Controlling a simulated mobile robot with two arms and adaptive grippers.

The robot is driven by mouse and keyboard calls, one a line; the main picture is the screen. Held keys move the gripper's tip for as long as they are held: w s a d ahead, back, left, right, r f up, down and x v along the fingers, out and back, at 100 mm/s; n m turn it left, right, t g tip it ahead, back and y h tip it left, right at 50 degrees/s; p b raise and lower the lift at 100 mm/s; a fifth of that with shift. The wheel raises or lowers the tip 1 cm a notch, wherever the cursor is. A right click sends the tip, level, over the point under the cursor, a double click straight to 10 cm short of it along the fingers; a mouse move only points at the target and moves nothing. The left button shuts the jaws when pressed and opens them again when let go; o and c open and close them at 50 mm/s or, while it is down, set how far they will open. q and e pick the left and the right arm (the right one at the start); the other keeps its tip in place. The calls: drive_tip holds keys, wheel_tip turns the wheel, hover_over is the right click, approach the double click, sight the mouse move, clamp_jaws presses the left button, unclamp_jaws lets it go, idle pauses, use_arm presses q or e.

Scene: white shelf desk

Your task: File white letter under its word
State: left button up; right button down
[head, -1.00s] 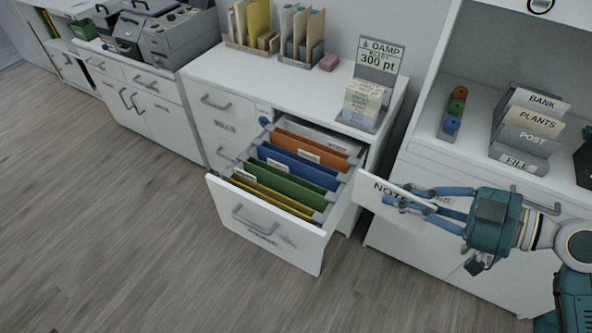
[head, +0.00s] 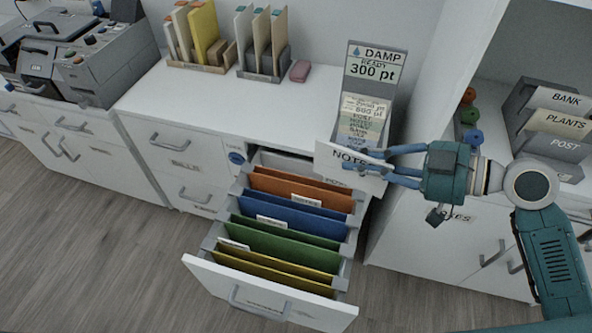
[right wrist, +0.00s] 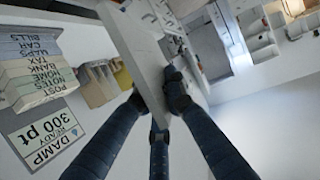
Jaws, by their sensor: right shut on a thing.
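My right gripper (head: 372,161) is shut on a white letter (head: 333,159) whose face reads "NOTES", partly covered by the fingers. The letter is held in the air near the back right of the open drawer (head: 262,292), in front of the card stand. In the right wrist view the letter (right wrist: 133,50) shows as a pale slab between the dark fingers (right wrist: 165,100). The drawer holds an orange folder (head: 300,190), a blue folder (head: 290,215), a green folder (head: 285,241) and a yellow folder (head: 275,270). Their small tab words are too small to read. My left gripper is out of view.
A "DAMP READY 300 pt" sign (head: 375,62) stands behind a stack of word cards (head: 361,119) on the desk top.

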use_arm(q)
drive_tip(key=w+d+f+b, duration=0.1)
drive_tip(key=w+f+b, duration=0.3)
drive_tip(key=b, duration=0.5)
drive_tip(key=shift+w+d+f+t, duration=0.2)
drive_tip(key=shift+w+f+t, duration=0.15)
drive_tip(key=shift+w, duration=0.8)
use_arm(e)
drive_tip(key=w+a+f+n+g, duration=0.1)
drive_tip(key=w+a+f, duration=0.2)
drive_tip(key=a+f, duration=0.2)
drive_tip(key=w+a+f+n+g+y, duration=0.1)
drive_tip(key=w+a+f, duration=0.3)
drive_tip(key=a+f, duration=0.2)
drive_tip(key=shift+f, duration=0.7)
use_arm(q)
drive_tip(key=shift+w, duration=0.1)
